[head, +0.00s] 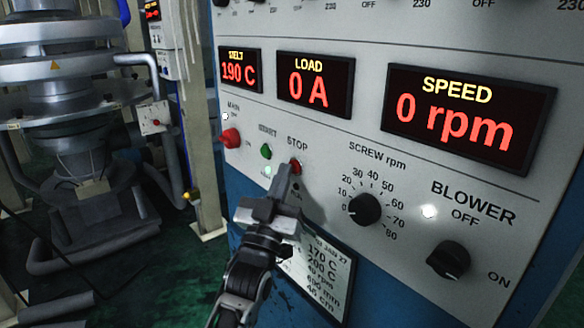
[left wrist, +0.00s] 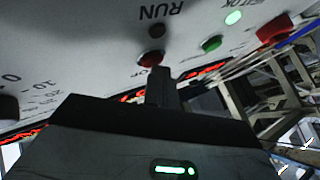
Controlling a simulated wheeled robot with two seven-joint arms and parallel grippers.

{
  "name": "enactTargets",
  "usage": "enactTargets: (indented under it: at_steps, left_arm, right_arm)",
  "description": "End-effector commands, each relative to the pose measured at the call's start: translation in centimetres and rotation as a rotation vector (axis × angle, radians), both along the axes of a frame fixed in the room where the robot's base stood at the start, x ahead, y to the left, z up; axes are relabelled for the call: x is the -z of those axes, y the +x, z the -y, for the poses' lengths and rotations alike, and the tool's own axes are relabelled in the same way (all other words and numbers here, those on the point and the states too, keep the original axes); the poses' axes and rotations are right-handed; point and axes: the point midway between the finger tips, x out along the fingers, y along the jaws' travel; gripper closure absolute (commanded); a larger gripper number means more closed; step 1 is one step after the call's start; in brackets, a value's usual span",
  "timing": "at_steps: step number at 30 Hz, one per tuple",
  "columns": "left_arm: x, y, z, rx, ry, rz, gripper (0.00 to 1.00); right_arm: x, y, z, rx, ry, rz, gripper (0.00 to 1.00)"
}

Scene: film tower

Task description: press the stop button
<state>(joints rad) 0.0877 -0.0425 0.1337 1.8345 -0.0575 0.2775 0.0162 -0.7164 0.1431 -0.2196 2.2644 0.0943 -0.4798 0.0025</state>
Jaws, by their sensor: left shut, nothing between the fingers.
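The stop button (head: 297,165) is a small red button under the word STOP on the pale control panel, right of the green start button (head: 266,151). My left gripper (head: 284,170) is shut and empty, its fingertips right in front of the stop button, partly covering it. In the left wrist view the red stop button (left wrist: 151,58) shows just beyond the fingertips (left wrist: 160,72); I cannot tell whether they touch it. The speed display (head: 465,115) reads 0 rpm and the load display (head: 315,84) reads 0 A. My right gripper is not in view.
A larger red main button (head: 230,138) sits left of the green one. The screw dial (head: 364,209) and blower switch (head: 448,259) are to the right. A printed sheet (head: 318,270) hangs below the buttons. Metal machinery (head: 70,120) stands at the left over green floor.

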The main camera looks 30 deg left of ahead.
Motion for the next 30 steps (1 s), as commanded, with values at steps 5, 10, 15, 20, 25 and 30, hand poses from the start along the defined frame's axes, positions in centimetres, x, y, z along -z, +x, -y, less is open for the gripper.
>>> enactTargets:
  at_steps: [5, 10, 15, 20, 25, 30]
  left_arm:
    - [-0.1, -0.7, -0.3, 0.0, 0.001, -0.001, 1.0]
    - [-0.1, -1.4, -0.6, 0.001, 0.001, 0.0, 1.0]
    - [0.0, -1.4, -0.6, 0.0, 0.0, 0.001, 1.0]
    - [0.0, -1.6, -0.7, -0.001, 0.001, -0.001, 1.0]
    - [-0.1, -3.0, -1.3, -0.001, 0.001, -0.003, 1.0]
    - [-0.1, -4.6, -1.9, 0.0, 0.002, -0.002, 1.0]
  right_arm:
    - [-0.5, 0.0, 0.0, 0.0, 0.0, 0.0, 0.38]
    - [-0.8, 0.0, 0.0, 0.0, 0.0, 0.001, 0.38]
    - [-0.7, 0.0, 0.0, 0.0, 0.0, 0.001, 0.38]
    - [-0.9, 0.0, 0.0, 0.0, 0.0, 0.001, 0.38]
    - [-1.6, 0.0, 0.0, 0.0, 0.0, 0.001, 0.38]
    - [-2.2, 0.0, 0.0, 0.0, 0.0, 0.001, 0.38]
